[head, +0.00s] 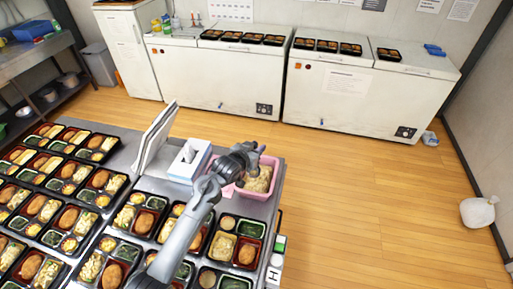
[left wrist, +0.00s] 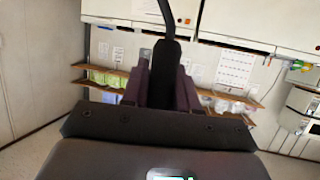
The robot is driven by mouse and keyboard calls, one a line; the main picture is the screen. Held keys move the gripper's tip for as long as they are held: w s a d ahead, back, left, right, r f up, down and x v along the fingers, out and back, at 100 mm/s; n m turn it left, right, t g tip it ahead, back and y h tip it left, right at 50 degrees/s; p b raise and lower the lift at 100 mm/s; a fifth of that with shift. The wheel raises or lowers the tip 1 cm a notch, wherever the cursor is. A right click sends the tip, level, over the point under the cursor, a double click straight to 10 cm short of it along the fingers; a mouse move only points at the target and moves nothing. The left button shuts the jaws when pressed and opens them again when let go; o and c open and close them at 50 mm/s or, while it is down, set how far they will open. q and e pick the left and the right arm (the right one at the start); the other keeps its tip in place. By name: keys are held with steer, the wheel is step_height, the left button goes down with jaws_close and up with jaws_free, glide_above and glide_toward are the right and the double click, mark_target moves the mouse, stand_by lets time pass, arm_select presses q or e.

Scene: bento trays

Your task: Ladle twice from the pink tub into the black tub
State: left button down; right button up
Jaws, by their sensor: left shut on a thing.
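The pink tub (head: 256,195) stands near the right end of the steel table in the head view and holds a pale, lumpy food. My left gripper (head: 251,172) is over its left and back part and hides some of it. In the left wrist view the left gripper (left wrist: 163,85) is shut on a dark, slim handle, which looks like the ladle (left wrist: 166,18). The handle's far end runs out of the top of that view. The ladle's bowl is not clearly visible. I cannot pick out a separate black tub. My right gripper is not in view.
Rows of filled black bento trays (head: 68,219) cover the table's left and front. A white box (head: 187,160) and an upright white panel (head: 155,136) stand left of the pink tub. White chest freezers (head: 218,70) line the back wall.

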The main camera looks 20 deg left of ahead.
arm_select(q)
step_height(320, 180, down, 9)
steer(key=b, duration=0.5)
steer(key=shift+f+b, duration=0.4)
steer(key=shift+f, duration=0.45)
stand_by(0.6)
steer(key=shift+r, duration=0.1)
step_height(320, 180, up, 11)
steer(key=p, duration=1)
steer(key=shift+p, duration=0.35)
